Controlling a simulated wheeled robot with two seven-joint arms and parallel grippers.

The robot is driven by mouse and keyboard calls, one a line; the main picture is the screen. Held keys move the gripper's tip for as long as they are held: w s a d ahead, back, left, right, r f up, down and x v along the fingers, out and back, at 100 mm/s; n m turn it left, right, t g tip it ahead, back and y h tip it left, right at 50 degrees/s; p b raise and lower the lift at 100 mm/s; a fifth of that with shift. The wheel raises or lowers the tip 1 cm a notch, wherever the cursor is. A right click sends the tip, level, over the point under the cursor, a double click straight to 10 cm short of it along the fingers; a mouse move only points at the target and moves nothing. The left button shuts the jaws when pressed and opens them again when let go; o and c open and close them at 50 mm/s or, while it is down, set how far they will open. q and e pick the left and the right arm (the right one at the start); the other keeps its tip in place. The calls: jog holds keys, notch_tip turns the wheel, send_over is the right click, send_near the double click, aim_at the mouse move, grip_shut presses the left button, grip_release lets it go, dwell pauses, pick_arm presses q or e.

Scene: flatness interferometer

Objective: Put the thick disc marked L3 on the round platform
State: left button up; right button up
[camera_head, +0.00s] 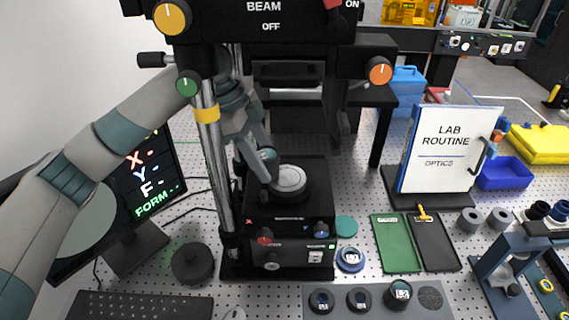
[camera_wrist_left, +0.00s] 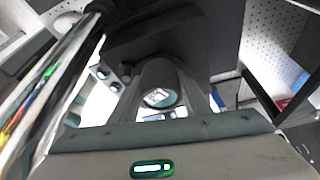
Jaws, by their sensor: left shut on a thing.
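In the left wrist view the disc (camera_wrist_left: 160,98) shows a pale label, too small to read for certain as L3. The round platform (camera_head: 290,179) is a light grey disc on the black instrument stage. The held disc is at the platform's upper left edge in the head view, seemingly above it; contact cannot be told. My right gripper is not in view.
The chrome post (camera_head: 210,160) stands close to my left arm, and the black instrument head (camera_head: 265,40) hangs above. Several marked discs sit on a grey mat (camera_head: 340,312) in front. A green tray (camera_head: 396,245) and a blue-rimmed disc (camera_head: 350,259) lie to the right.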

aim_at(291, 178)
pick_arm(q)
jog(key=shift+d, duration=0.1)
jog(key=d, duration=0.1)
jog(key=d+b, duration=0.1)
jog(key=d, duration=0.1)
jog(key=d+b, duration=0.1)
jog(key=shift+s+d+f, duration=0.2)
jog(key=shift+s+f, duration=0.05)
jog(key=shift+s, duration=0.15)
jog(key=shift+r, duration=0.1)
jog(key=shift+a+r, duration=0.1)
jog(key=shift+a, duration=0.05)
jog(key=o, duration=1.3)
jog(key=shift+f, duration=0.2)
jog(key=shift+c, duration=0.2)
jog(key=shift+r, duration=0.1)
